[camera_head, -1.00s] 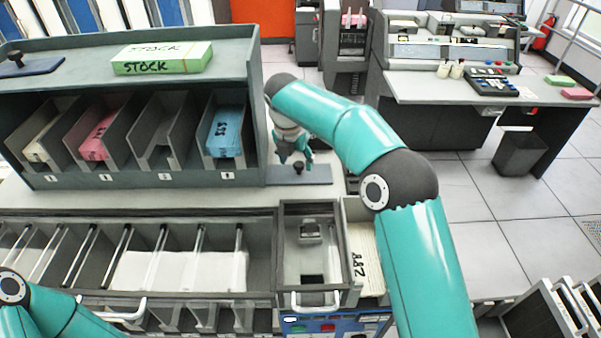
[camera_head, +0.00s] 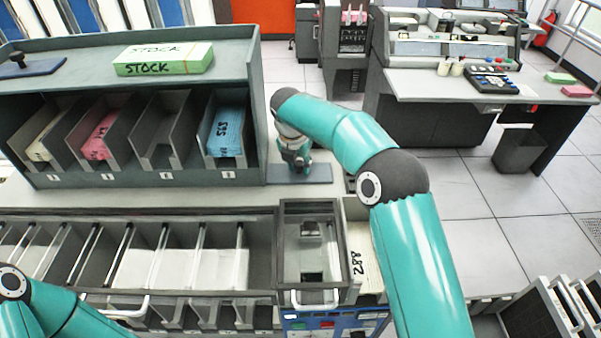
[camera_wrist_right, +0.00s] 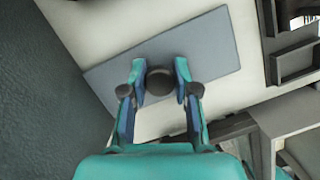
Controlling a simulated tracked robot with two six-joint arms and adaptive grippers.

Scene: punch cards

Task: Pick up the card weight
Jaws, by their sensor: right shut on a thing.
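The card weight (camera_head: 319,175) is a flat blue-grey plate with a dark round knob. It lies on the pale counter to the right of the card shelf. In the right wrist view the plate (camera_wrist_right: 211,48) sits below my fingers, and the knob (camera_wrist_right: 159,84) is between them. My right gripper (camera_head: 298,169) points down over the plate and is shut on the knob; it also shows in the right wrist view (camera_wrist_right: 160,68). In the head view the gripper hides the knob. My left gripper is out of view; only part of that arm shows at lower left.
A similar plate with a knob (camera_head: 30,66) lies on the shelf top, beside a green STOCK box (camera_head: 163,58). The shelf's side wall (camera_head: 257,120) stands close left of my right gripper. A hopper (camera_head: 311,243) and cards marked 882 (camera_head: 361,255) are in front.

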